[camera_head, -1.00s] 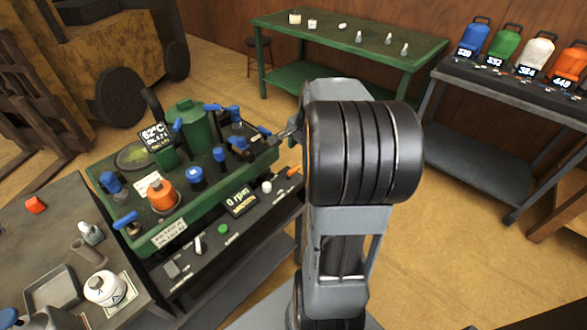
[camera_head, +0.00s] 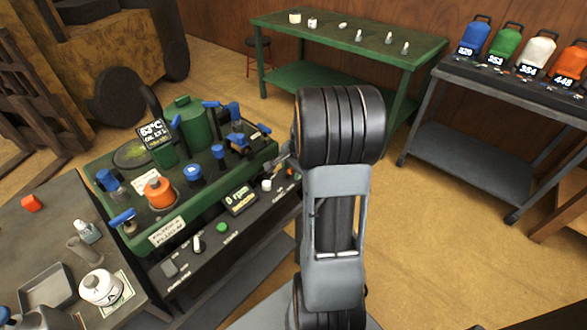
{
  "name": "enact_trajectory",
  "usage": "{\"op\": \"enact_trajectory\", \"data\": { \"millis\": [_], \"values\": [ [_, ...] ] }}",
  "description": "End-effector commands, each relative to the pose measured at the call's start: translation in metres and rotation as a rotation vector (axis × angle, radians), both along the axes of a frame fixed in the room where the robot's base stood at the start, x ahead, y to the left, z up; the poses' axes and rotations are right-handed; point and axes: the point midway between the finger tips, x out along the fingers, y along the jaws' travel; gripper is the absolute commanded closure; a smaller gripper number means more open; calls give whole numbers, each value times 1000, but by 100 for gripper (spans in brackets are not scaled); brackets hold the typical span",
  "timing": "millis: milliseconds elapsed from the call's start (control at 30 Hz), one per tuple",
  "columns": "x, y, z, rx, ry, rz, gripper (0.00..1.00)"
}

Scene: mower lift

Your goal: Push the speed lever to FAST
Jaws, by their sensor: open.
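The green machine (camera_head: 195,200) stands at the left with several blue-handled parts on top. A dark control panel along its front edge carries a white-tipped lever (camera_head: 197,243), a green button (camera_head: 222,227), a white knob (camera_head: 267,184) and a display (camera_head: 239,202) reading 0 rpm. I cannot tell for sure which of these is the speed lever; the labels are too small to read. My gripper (camera_head: 283,160) is open at the machine's right end, near the panel's far end. It is largely hidden behind my arm, and whether it touches anything cannot be seen.
A blue-handled valve (camera_head: 236,135) stands close left of my gripper. A grey table (camera_head: 50,215) with small items is at the left. A green table (camera_head: 350,38) is at the back, a cart (camera_head: 480,150) with coloured cans at the right. Floor between them is clear.

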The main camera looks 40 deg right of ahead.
Motion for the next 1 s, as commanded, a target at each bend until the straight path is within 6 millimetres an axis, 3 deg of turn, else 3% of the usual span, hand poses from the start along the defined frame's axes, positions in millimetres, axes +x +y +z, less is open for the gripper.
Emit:
{"op": "enact_trajectory", "data": {
  "millis": [167,633,1000],
  "values": [
    [0,0,0,0,0,0,54],
    [0,0,0,0,1,0,99],
    [-2,-4,3,1,18,-8,100]
  ]
}}
